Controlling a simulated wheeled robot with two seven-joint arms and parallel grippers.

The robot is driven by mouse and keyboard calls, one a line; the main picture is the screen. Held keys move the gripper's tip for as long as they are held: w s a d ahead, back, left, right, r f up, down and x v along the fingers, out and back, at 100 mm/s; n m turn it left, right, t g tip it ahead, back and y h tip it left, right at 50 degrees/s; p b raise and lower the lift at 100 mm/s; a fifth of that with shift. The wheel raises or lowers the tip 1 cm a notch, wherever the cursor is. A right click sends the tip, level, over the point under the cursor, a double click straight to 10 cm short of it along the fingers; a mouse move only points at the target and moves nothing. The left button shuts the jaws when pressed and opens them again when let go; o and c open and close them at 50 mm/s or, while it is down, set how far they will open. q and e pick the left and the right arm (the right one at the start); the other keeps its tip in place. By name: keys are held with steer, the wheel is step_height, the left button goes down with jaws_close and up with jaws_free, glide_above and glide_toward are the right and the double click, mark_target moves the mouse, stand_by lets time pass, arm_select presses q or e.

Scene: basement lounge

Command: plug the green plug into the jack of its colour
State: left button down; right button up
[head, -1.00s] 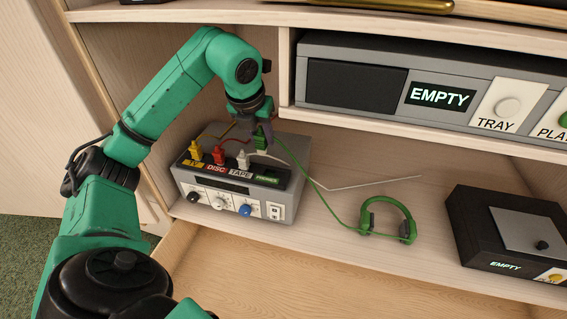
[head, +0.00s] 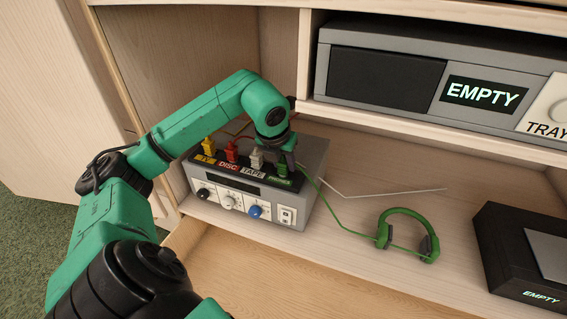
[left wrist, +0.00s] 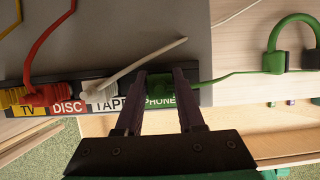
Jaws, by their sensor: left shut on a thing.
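My left gripper (head: 284,166) is shut on the green plug (head: 286,156) at the right end of the grey box's (head: 316,171) jack strip. My right gripper is not in view.
Yellow (head: 209,144), red (head: 232,150) and white (head: 257,157) plugs stand in a row by the TV, DISC and TAPE labels, left of my gripper. A grey player (head: 385,80) is above right. A dark box (head: 500,245) stands at the right. The shelf between is mostly clear.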

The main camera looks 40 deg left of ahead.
arm_select(q)
steer(key=shift+f, duration=0.15)
steer(key=c, duration=0.5)
jaws_free()
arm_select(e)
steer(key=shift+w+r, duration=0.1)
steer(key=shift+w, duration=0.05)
arm_select(q)
steer(key=shift+r, duration=0.4)
steer(key=p+v, duration=0.1)
steer(key=v, duration=0.6)
steer(key=shift+s, duration=0.1)
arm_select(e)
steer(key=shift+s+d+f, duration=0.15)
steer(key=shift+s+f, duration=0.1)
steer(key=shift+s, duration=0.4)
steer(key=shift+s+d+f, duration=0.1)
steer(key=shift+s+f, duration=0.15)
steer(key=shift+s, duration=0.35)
arm_select(q)
steer(key=shift+d, duration=0.1)
